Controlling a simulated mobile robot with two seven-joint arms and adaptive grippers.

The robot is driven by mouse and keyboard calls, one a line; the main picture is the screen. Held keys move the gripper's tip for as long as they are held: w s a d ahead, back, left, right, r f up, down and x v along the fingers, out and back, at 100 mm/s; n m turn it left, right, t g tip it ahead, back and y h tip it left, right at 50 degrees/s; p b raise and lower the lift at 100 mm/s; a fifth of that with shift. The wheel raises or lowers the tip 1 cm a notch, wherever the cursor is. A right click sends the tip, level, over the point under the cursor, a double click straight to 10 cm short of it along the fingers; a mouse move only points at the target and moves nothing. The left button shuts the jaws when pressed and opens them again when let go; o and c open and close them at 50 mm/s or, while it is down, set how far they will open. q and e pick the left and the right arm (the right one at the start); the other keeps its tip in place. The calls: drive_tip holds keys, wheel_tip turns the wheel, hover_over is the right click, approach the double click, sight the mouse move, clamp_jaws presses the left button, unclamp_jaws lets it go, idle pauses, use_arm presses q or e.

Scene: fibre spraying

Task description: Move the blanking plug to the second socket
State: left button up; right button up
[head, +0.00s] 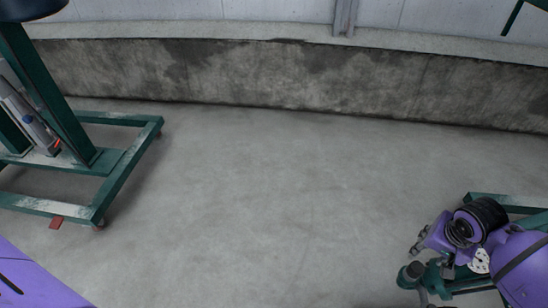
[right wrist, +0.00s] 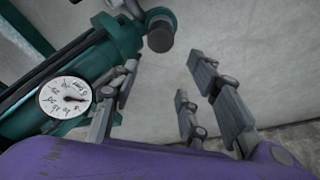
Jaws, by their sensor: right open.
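My right gripper (head: 419,247) is at the lower right in the head view, beside green pipework (head: 440,279). In the right wrist view its grey fingers (right wrist: 160,90) are spread wide with nothing between them. Beyond the fingertips, a dark grey round-ended fitting (right wrist: 160,34) projects at the end of the green pipework. A grey-capped fitting (head: 412,270) also shows just below the gripper in the head view. I cannot tell whether either fitting is the blanking plug, and no socket can be made out for certain. My left gripper is out of view.
A white dial gauge (right wrist: 65,97) sits on the pipework close to my right gripper. A green wheeled stand (head: 130,165) is at the left in the head view. The concrete floor between is clear, up to a stained low wall (head: 280,80) at the back.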

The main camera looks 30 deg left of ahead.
sight(420, 270)
drive_tip(key=shift+s+d+m+g+h, duration=0.15)
drive_tip(key=shift+s+m+g, duration=0.1)
drive_tip(key=shift+s+m, duration=0.25)
drive_tip(key=shift+s+d+m+g+h, duration=0.15)
drive_tip(key=shift+s+m+g, duration=0.1)
drive_tip(key=shift+s+m, duration=0.25)
drive_tip(key=shift+s+d+f, duration=0.1)
drive_tip(key=shift+d+f, duration=0.05)
drive_tip(key=shift+f, duration=0.05)
wheel_tip(420, 270, down, 2)
drive_tip(key=shift+b, duration=0.6)
drive_tip(key=f+b, duration=0.1)
drive_tip(key=f, duration=0.1)
drive_tip(key=w+f+b, duration=0.1)
drive_tip(key=f+b, duration=0.1)
drive_tip(key=f, duration=0.1)
drive_tip(key=shift+f+b, duration=0.3)
drive_tip(key=shift+b, duration=0.1)
drive_tip(key=shift+w+r, duration=0.1)
drive_tip(key=shift+r, duration=0.1)
drive_tip(key=shift+c, duration=0.8)
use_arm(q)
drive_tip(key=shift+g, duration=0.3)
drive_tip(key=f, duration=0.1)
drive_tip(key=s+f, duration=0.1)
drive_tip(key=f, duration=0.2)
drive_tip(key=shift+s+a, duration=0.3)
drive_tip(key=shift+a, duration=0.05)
use_arm(e)
clamp_jaws()
